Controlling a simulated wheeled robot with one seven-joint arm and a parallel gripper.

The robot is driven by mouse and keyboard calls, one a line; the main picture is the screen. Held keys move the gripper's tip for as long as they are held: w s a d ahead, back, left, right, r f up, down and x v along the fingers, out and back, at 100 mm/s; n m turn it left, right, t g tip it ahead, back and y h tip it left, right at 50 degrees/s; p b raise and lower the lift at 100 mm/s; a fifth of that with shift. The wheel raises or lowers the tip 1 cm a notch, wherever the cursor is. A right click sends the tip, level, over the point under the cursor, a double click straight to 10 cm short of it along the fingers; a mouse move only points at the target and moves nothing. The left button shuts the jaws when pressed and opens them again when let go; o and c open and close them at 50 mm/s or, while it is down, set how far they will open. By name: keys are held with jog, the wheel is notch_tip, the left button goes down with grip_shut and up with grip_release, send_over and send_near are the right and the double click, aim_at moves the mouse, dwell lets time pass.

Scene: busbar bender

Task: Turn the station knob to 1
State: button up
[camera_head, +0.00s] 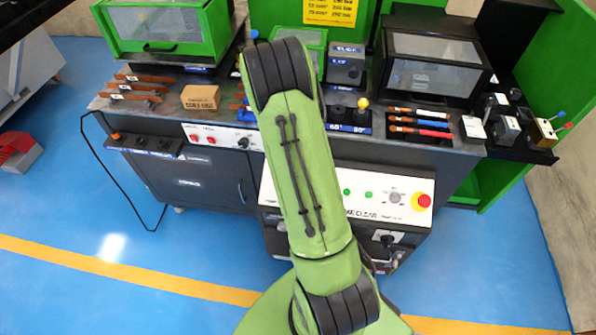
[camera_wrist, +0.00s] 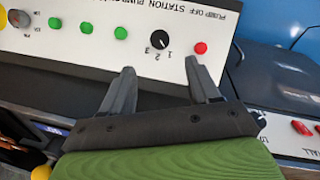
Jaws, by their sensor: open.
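The station knob (camera_wrist: 158,43) is a small round black dial on a white panel (camera_wrist: 225,20), seen upside down in the wrist view. The numbers 1, 2 and 3 are printed beside it. Which number its pointer faces is too small to tell. My gripper (camera_wrist: 161,67) is open and empty. Its two dark fingers reach toward the panel, with the knob showing beyond and between the tips. I see no contact with the knob. In the head view, my green arm hides the knob and my gripper, while the right part of the white panel (camera_head: 365,207) shows.
A red button (camera_wrist: 201,47) and several green buttons (camera_wrist: 120,33) flank the knob. A red and yellow emergency stop (camera_head: 422,201) is at the panel's right end. The bench (camera_head: 225,165) carries busbars, a cardboard box (camera_head: 200,98) and green machines. The blue floor in front is clear.

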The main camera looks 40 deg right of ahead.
jog(key=r, duration=0.3)
jog(key=r+p, duration=0.1)
jog(key=r, duration=0.1)
jog(key=shift+w+a+r, duration=0.2)
jog(key=shift+a, duration=0.2)
